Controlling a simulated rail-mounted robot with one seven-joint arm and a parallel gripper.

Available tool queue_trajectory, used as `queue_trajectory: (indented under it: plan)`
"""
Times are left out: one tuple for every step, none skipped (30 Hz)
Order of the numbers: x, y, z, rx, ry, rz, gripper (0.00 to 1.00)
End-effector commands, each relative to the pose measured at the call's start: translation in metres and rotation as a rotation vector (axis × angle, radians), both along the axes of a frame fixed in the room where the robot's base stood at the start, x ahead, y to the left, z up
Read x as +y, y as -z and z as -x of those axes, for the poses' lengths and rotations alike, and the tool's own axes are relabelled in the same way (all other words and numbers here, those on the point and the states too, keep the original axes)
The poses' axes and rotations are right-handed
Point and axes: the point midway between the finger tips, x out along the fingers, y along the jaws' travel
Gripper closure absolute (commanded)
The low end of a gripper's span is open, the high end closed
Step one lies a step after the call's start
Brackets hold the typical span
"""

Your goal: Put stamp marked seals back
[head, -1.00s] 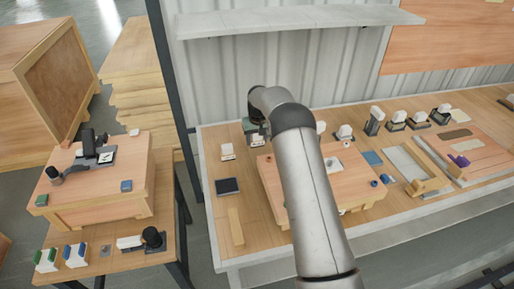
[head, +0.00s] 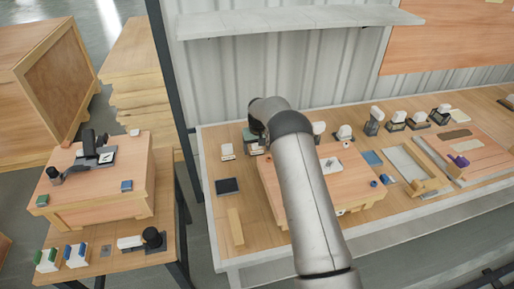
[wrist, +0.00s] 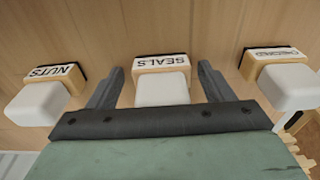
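The stamp marked SEALS (wrist: 162,64) is in the middle of the wrist view, a light wooden block with a dark edge and a white handle. My gripper (wrist: 158,82) is open, with one dark finger on each side of this stamp and gaps visible between the fingers and the stamp. The front of the handle is partly hidden by my gripper's body. In the head view my gripper is at the back left of the long table, mostly hidden by my arm, and I cannot make out the SEALS stamp there.
A stamp marked NUTS (wrist: 55,75) stands to the left and another stamp (wrist: 280,62) to the right, both close to my fingers. A dark ink pad (head: 228,186) lies on the long table. A raised wooden board (head: 355,183) stands beneath my arm.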

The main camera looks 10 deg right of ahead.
Motion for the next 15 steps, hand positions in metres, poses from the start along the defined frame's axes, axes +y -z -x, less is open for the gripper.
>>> queue_trajectory:
  plan:
    - [0.0, 0.0, 0.0, 0.0, 0.0, 0.0, 0.26]
    - [0.0, 0.0, 0.0, 0.0, 0.0, 0.0, 0.26]
    - [0.0, 0.0, 0.0, 0.0, 0.0, 0.0, 0.26]
    - [0.0, -0.001, 0.0, 0.0, 0.0, 0.0, 0.26]
    - [0.0, -0.003, 0.0, 0.0, 0.0, 0.0, 0.26]
    - [0.0, -0.006, 0.0, 0.0, 0.0, 0.0, 0.26]
    - [0.0, -0.007, 0.0, -0.001, 0.0, 0.0, 0.26]
    - [0.0, -0.01, 0.0, -0.002, 0.0, 0.0, 0.26]
    - [0.0, -0.016, 0.001, -0.003, 0.0, 0.0, 0.26]
    - [0.0, -0.021, 0.001, -0.004, 0.0, 0.0, 0.26]
    - [0.0, -0.027, 0.002, -0.004, 0.0, 0.0, 0.26]
    - [0.0, -0.035, 0.003, -0.004, 0.0, 0.0, 0.26]
    - [0.0, -0.042, 0.004, -0.004, 0.0, 0.0, 0.26]
    - [0.0, -0.049, 0.004, -0.005, 0.0, 0.0, 0.26]
    - [0.0, -0.057, 0.006, -0.004, 0.0, 0.0, 0.26]
